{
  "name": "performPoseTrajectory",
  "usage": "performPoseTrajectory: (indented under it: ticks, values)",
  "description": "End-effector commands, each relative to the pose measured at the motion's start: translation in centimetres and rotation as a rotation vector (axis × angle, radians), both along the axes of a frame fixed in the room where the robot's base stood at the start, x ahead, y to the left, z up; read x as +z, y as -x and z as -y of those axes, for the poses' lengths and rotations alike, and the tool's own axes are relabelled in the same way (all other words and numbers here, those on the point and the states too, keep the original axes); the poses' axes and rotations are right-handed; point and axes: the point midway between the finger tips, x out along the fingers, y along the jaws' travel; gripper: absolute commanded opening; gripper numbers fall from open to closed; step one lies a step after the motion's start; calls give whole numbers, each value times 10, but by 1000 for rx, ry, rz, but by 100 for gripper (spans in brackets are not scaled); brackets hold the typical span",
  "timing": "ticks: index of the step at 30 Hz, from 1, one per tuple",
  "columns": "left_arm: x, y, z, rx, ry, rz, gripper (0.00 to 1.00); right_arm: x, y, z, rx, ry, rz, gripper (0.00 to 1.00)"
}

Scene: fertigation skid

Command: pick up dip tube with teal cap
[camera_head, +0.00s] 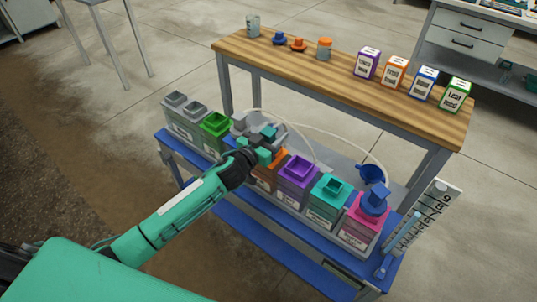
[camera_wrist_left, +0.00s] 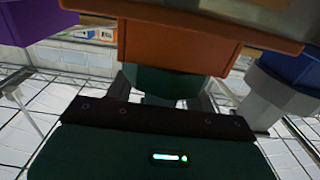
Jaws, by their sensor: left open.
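My left gripper (camera_head: 268,143) is over the row of tanks, close to the orange tank (camera_head: 266,184). It is open. A small teal piece (camera_head: 268,131) shows at its fingers; I cannot tell if this is the dip tube's teal cap or part of the gripper. A teal tank (camera_head: 329,190) with a square neck stands further right in the row. In the left wrist view the orange tank (camera_wrist_left: 180,48) is very near, with a purple tank (camera_wrist_left: 35,22) at left and a blue one (camera_wrist_left: 285,75) at right. No tube is clear there. My right gripper is not in view.
Green (camera_head: 216,124), purple (camera_head: 298,170) and pink (camera_head: 360,225) tanks share the blue bench (camera_head: 290,245). A blue cap (camera_head: 372,173) with a pale hose is near the pink tank. A wooden table (camera_head: 340,85) behind holds labelled boxes and small parts.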

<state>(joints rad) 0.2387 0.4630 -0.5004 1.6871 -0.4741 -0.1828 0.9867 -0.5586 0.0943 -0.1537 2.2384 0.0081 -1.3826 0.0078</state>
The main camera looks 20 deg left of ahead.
Motion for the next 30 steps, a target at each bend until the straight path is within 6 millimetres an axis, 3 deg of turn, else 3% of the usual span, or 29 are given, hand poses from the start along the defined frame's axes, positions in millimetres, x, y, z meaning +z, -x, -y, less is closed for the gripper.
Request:
performPoseTrajectory:
  ticks: [2, 9, 22, 26, 30]
  values:
    - [0, 0, 0, 0, 0, 0, 49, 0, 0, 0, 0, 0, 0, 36]
    - [0, 0, 0, 0, 0, 0, 2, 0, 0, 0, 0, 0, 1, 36]
    - [7, 0, -1, 0, -1, 3, 0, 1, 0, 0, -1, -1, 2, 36]
    - [23, 0, 0, -1, -2, 5, 0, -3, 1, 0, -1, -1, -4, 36]
    - [51, 0, -1, -1, -1, 6, 0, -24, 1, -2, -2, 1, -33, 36]
